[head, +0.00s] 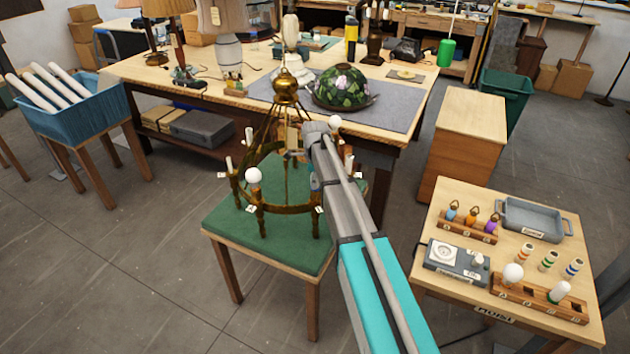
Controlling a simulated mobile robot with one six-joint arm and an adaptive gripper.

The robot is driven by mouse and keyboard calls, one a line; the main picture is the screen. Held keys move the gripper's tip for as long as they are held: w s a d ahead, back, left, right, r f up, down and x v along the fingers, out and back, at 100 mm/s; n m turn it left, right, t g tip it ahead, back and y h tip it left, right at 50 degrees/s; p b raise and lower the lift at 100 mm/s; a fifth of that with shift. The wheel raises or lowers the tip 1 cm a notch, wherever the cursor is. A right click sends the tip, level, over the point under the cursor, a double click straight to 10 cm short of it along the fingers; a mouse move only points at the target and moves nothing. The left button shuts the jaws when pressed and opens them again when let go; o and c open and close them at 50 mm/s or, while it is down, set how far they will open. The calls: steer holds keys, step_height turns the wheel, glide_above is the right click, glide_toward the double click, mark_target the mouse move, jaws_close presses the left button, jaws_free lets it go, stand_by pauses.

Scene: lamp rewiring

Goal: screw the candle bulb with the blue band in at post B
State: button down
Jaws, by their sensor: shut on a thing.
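The brass chandelier (262,206) stands on a green-topped stool (222,224) in the head view. Its ring carries several posts with small white letter tags, too small to read, so I cannot pick out post B. White round bulbs sit on it at front left (254,175) and back right (334,121). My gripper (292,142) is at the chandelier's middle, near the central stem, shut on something. My wrist and the viewing angle hide most of what it holds. I cannot make out a blue-banded candle bulb in it.
A side table at right holds a bulb rack (531,299), banded pieces including a blue-banded one (573,268), a grey tester (457,262), a rack of coloured pieces (467,229) and a grey tray (533,219). A workbench with a stained-glass shade (344,88) stands behind the chandelier.

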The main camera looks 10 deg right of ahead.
steer(key=shift+m, duration=1.7)
steer(key=shift+c, duration=0.7)
jaws_free()
